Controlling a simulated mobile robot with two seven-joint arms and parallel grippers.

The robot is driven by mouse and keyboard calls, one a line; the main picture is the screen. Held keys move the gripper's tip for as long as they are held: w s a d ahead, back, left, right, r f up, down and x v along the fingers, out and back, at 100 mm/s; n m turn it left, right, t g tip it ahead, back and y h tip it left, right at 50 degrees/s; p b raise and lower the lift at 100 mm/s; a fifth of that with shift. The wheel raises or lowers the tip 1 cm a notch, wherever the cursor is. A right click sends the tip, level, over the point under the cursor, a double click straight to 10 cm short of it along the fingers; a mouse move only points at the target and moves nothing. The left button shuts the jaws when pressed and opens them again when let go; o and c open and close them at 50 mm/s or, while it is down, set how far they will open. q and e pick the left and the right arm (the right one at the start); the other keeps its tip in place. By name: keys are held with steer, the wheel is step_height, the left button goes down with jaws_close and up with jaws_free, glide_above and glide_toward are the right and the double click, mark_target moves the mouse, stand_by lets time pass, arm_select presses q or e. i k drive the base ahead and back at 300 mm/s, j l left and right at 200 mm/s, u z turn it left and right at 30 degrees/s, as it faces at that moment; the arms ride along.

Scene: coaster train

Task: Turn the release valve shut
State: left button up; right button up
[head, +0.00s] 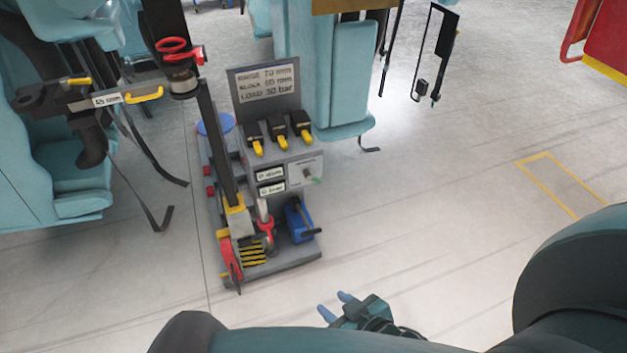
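A grey equipment stand (262,135) is left of the picture's middle. On its right side is a pale panel (304,172) with a small knob or lever (312,180) that has a greenish tip. This may be the release valve, but its label is too small to read and its setting cannot be told. A blue unit (300,220) with a dark handle sits below it. My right gripper (336,305) is at the bottom middle, its two bluish fingertips apart and nothing between them. It is clear of the stand. My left gripper is not in view.
Black units with yellow tips (278,135) line the stand's upper shelf. A dark upright bar (217,140) and a red part (231,262) are at its left. Teal seats (70,175) stand left. Pale floor (430,200) right of the stand is clear.

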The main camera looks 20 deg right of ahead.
mark_target(308, 175)
steer(key=z, duration=0.65)
steer(key=j+z, duration=0.2)
steer(key=z, duration=0.15)
steer(key=k+j+z, duration=0.1)
steer(key=z, duration=0.2)
steer(key=k+j+z, duration=0.1)
steer(key=z, duration=0.25)
steer(key=i, duration=0.85)
